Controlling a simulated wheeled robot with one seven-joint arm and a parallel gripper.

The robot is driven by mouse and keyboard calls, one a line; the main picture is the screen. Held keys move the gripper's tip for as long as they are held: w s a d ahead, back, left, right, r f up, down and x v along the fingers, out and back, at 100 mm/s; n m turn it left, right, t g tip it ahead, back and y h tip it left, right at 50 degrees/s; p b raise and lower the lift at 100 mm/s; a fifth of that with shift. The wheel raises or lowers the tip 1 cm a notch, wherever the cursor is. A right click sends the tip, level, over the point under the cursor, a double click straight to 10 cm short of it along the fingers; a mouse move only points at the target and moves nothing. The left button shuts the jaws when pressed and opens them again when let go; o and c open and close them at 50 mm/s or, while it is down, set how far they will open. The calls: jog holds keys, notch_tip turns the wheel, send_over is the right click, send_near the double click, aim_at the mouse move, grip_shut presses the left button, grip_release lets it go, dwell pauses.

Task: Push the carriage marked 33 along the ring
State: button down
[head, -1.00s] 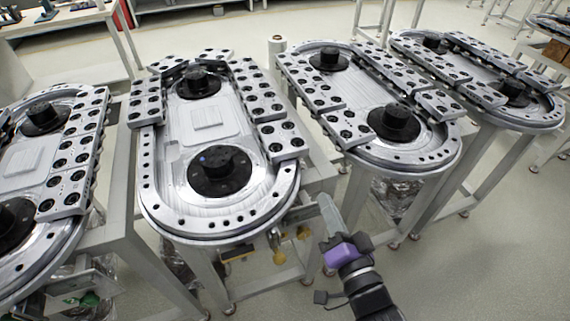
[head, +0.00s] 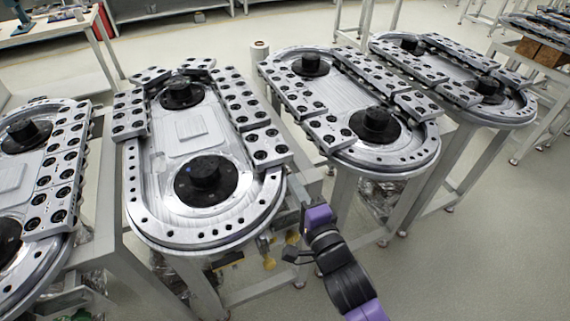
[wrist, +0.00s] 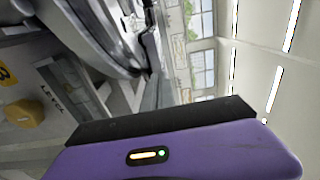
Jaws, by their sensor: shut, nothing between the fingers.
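The nearest ring track (head: 150,215) is an oval metal loop with two black hubs. Metal carriages with black round holes sit along its far end and right side, the front-most being the right carriage (head: 267,147). A left carriage (head: 130,115) sits at its far left. No number 33 is legible on any carriage, so I cannot tell which one is marked. My gripper (head: 305,207) is shut and empty, low beside the right edge of this track, apart from the carriages. In the wrist view only its purple body and black edge show; the fingertips are hidden.
Another ring track (head: 412,158) with carriages stands close on the right, with more beyond and one at far left. Table legs and a narrow gap lie around my arm. A yellow knob (wrist: 25,113) is near my wrist.

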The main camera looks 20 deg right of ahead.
aim_at(280, 159)
jog(key=shift+w+d+p, duration=0.1)
jog(key=shift+w+p, duration=0.8)
jog(key=shift+w, duration=2.2)
jog(key=shift+w+b, duration=0.5)
jog(key=shift+w, duration=0.65)
jog(key=shift+s, duration=0.15)
